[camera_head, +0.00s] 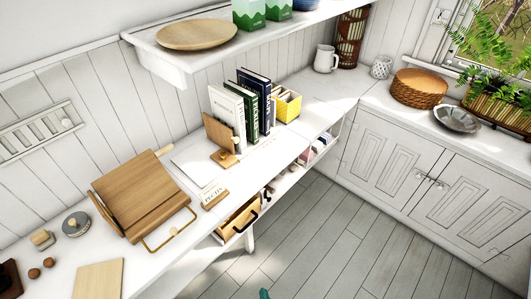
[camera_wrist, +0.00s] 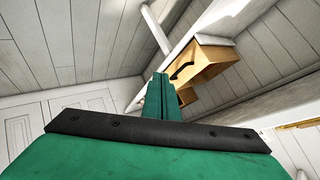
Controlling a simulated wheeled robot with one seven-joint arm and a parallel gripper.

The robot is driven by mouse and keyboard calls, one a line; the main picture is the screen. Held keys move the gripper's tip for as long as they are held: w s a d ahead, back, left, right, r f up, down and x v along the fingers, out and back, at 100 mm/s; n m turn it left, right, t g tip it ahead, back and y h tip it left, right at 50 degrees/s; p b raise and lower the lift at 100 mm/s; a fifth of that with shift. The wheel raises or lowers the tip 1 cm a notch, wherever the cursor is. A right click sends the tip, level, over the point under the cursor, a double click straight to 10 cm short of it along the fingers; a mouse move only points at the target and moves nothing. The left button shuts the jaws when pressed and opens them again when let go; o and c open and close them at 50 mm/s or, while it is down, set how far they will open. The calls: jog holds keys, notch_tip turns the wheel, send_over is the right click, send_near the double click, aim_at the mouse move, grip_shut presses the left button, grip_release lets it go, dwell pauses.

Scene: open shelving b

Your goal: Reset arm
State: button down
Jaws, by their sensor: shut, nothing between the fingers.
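My gripper (camera_wrist: 158,82) shows in the wrist view as green fingers pressed together beyond a black strip, with nothing between them. It points toward the underside of the counter and a wooden drawer (camera_wrist: 201,64) with a dark handle. The fingers overlap the drawer's left part in that view; I cannot tell the gap between them. In the head view only a small green tip (camera_head: 264,294), likely part of my arm, shows at the bottom edge above the floor.
The white counter (camera_head: 150,262) holds a wooden box (camera_head: 140,190), books (camera_head: 247,105) and a yellow holder (camera_head: 287,106). The same drawer (camera_head: 240,219) sits under the counter. A shelf (camera_head: 185,60) hangs above. White cabinets (camera_head: 420,185) stand right. The grey floor (camera_head: 340,245) is clear.

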jog(key=s+r+n+t+h, duration=0.1)
jog(key=s+r+n+t, duration=0.1)
jog(key=s+r, duration=0.6)
jog(key=s+r+n+t, duration=0.3)
jog(key=s+r, duration=0.6)
jog(key=r, duration=0.7)
jog(key=shift+s+d+n+h, duration=0.2)
jog(key=shift+n+h, duration=0.2)
jog(key=shift+n, duration=0.1)
